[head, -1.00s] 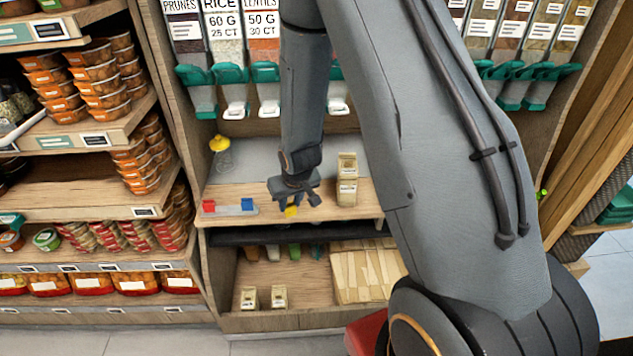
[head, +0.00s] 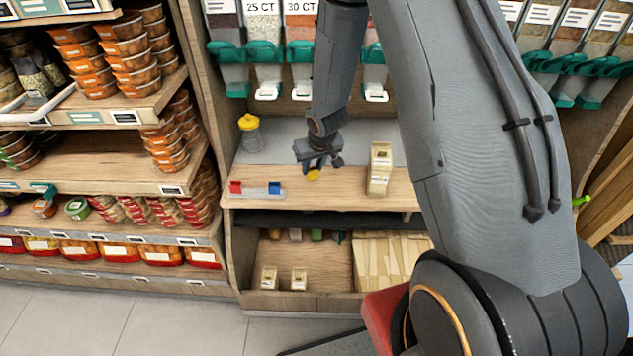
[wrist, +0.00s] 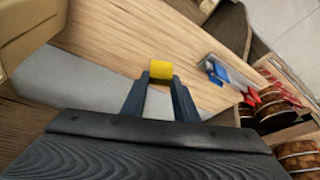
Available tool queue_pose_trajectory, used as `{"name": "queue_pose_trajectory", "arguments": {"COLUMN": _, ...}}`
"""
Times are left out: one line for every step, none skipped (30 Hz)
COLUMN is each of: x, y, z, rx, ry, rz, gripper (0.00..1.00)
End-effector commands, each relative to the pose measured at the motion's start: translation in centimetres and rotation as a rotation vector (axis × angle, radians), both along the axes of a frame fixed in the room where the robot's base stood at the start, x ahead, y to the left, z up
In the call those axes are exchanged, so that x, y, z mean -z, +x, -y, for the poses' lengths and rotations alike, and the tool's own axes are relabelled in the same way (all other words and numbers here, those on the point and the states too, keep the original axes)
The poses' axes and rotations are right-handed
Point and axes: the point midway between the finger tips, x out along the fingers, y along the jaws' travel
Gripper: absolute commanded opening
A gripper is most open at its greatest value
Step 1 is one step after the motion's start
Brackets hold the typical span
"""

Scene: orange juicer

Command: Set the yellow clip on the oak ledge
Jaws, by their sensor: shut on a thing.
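The yellow clip (head: 313,174) is a small block at the tips of my gripper (head: 317,167). In the wrist view the clip (wrist: 161,70) sits between the two dark fingertips (wrist: 160,82), which are shut on it. The oak ledge (head: 345,190) is a pale wood strip along the front of the grey counter, and it also shows in the wrist view (wrist: 120,38). The clip appears over the ledge, near its back edge. I cannot tell whether it touches the wood.
A rail with a red clip (head: 235,187) and a blue clip (head: 274,187) lies left on the ledge. Stacked beige boxes (head: 379,168) stand to the right. A yellow-topped jar (head: 249,133) stands at the back left. Bare wood lies between rail and boxes.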

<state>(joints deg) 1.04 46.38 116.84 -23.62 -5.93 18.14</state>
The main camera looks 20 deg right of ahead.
Motion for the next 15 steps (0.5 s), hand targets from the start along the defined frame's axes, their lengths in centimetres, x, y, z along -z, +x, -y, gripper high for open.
{"name": "queue_pose_trajectory", "arguments": {"x": 0.6, "y": 0.0, "z": 0.0, "rx": 0.0, "ry": 0.0, "rz": -0.002, "gripper": 0.06}}
{"name": "queue_pose_trajectory", "arguments": {"x": 0.7, "y": -0.1, "z": 0.0, "rx": 0.001, "ry": 0.0, "rz": -0.002, "gripper": 0.06}}
{"name": "queue_pose_trajectory", "arguments": {"x": 0.9, "y": 0.0, "z": 0.0, "rx": 0.0, "ry": 0.0, "rz": -0.002, "gripper": 0.06}}
{"name": "queue_pose_trajectory", "arguments": {"x": 1.1, "y": 0.0, "z": 0.0, "rx": 0.0, "ry": 0.0, "rz": -0.001, "gripper": 0.06}}
{"name": "queue_pose_trajectory", "arguments": {"x": 1.4, "y": -0.1, "z": 0.0, "rx": 0.001, "ry": 0.001, "rz": -0.002, "gripper": 0.06}}
{"name": "queue_pose_trajectory", "arguments": {"x": 1.9, "y": -0.1, "z": 0.0, "rx": 0.0, "ry": 0.001, "rz": -0.002, "gripper": 0.06}}
{"name": "queue_pose_trajectory", "arguments": {"x": 2.3, "y": -0.1, "z": 0.0, "rx": 0.001, "ry": 0.0, "rz": -0.002, "gripper": 0.06}}
{"name": "queue_pose_trajectory", "arguments": {"x": 2.8, "y": -0.1, "z": 0.0, "rx": 0.0, "ry": 0.0, "rz": -0.002, "gripper": 0.06}}
{"name": "queue_pose_trajectory", "arguments": {"x": 3.3, "y": -0.1, "z": 0.0, "rx": 0.001, "ry": 0.0, "rz": -0.003, "gripper": 0.06}}
{"name": "queue_pose_trajectory", "arguments": {"x": 3.6, "y": -0.1, "z": 0.0, "rx": 0.0, "ry": 0.0, "rz": -0.003, "gripper": 0.06}}
{"name": "queue_pose_trajectory", "arguments": {"x": 4.0, "y": -0.1, "z": 0.0, "rx": 0.0, "ry": 0.0, "rz": -0.002, "gripper": 0.06}}
{"name": "queue_pose_trajectory", "arguments": {"x": 4.4, "y": -0.1, "z": 0.0, "rx": 0.001, "ry": 0.0, "rz": -0.002, "gripper": 0.06}}
{"name": "queue_pose_trajectory", "arguments": {"x": 4.6, "y": -0.1, "z": 0.0, "rx": 0.0, "ry": 0.0, "rz": -0.001, "gripper": 0.06}}
{"name": "queue_pose_trajectory", "arguments": {"x": 4.8, "y": 0.0, "z": 0.0, "rx": -0.001, "ry": 0.0, "rz": 0.0, "gripper": 0.06}}
{"name": "queue_pose_trajectory", "arguments": {"x": 5.0, "y": 0.0, "z": 0.0, "rx": -0.001, "ry": 0.0, "rz": 0.0, "gripper": 0.06}}
